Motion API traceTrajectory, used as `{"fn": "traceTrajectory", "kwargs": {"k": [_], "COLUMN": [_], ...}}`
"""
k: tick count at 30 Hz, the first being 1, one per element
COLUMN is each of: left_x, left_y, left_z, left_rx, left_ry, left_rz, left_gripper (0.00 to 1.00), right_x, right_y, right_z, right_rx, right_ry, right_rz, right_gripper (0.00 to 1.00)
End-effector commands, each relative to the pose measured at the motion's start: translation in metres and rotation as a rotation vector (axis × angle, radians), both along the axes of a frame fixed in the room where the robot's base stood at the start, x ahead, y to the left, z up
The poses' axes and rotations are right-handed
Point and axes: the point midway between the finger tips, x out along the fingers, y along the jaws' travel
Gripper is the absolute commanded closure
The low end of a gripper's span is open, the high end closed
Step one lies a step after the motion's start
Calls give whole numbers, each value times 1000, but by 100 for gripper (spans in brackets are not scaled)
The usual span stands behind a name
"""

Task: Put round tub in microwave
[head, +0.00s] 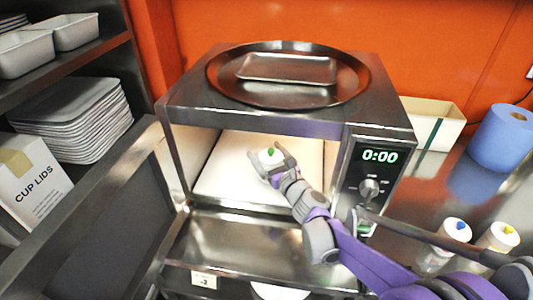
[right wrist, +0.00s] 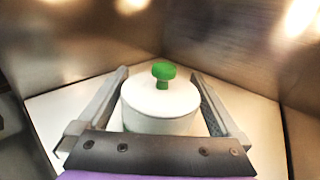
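The round tub (head: 271,157) is white with a green knob on its lid, and stands upright inside the open microwave (head: 378,130). It also shows in the right wrist view (right wrist: 160,104). My right gripper (head: 272,161) reaches into the microwave with one finger on each side of the tub. My left gripper is not in view.
The microwave door (head: 235,245) is folded down in front. A round tray (head: 222,82) with a smaller rectangular tray (head: 287,69) lies on top. White bottles (head: 456,232), a blue roll (head: 503,138) and a cream box (head: 440,112) stand at the right. A shelf with stacked trays (head: 75,120) is left.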

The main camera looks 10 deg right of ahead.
Motion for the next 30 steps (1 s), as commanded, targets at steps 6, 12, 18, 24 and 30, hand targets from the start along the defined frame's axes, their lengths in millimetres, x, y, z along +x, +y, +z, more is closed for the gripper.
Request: {"fn": "traceTrajectory", "kwargs": {"k": [6, 12, 18, 24, 30], "left_x": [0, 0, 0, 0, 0], "left_y": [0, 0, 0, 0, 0], "left_z": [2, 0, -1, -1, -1], "left_rx": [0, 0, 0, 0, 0], "left_ry": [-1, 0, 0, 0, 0], "left_rz": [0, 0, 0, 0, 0], "left_gripper": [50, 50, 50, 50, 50], "right_x": [-5, -42, -84, -109, -116], "right_y": [-2, -13, -24, -31, -33], "right_z": [4, 3, 3, 4, 3], "right_rx": [-1, -1, -2, -1, 0], "right_ry": [0, 0, -1, 0, 0], "right_rz": [-1, -3, -2, -1, 0], "right_gripper": [0, 0, 0, 0, 0]}}
